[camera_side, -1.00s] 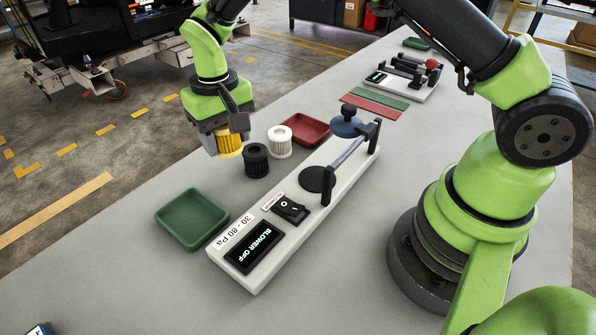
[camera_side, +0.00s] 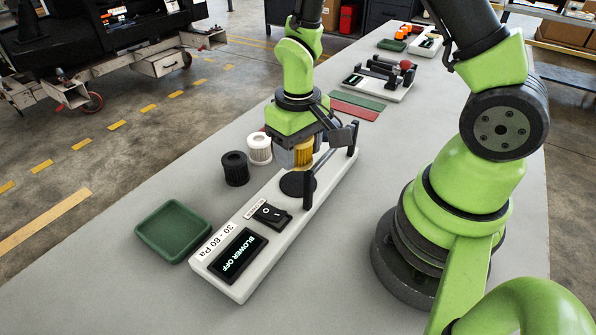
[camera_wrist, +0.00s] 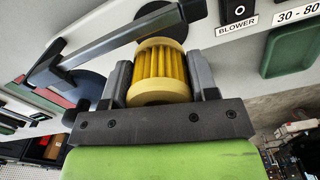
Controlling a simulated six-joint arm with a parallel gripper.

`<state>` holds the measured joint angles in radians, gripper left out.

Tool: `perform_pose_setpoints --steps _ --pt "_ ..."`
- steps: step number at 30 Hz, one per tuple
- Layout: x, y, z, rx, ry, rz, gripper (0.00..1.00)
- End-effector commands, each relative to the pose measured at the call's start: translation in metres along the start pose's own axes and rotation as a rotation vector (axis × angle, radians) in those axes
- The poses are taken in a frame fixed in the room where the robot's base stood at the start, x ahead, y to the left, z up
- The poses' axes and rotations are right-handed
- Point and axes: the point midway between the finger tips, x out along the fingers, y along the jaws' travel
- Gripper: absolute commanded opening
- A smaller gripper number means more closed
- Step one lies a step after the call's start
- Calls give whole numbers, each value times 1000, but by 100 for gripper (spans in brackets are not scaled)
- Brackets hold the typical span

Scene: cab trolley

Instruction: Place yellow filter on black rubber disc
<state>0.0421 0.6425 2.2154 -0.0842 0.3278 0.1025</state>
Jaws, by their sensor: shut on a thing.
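The yellow filter (camera_side: 304,153) is a ribbed cylinder held between the fingers of my gripper (camera_side: 296,160). In the wrist view the filter (camera_wrist: 160,72) sits upright between both grey fingers, with my gripper (camera_wrist: 160,85) shut on it. The black rubber disc (camera_side: 297,186) lies flat on the white blower fixture (camera_side: 217,280). In the side view the filter is above and behind the disc, apart from it. In the wrist view the disc (camera_wrist: 160,20) shows partly behind the filter, which covers some of it.
A fixture bar (camera_wrist: 105,48) on posts runs close beside the filter. A black filter (camera_side: 236,169) and a white filter (camera_side: 259,148) stand to the left of the fixture. A green tray (camera_side: 173,231) is at the front left.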

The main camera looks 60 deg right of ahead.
Motion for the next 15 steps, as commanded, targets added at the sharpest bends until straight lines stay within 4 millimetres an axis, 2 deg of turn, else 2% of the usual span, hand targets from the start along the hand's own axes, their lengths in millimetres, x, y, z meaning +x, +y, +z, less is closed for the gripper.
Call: perform_pose_setpoints --steps 5,10,15 --pt "16 0 0 -1 -3 1 30" --pt "41 0 0 0 -4 2 30" --pt "51 0 0 0 0 1 30"
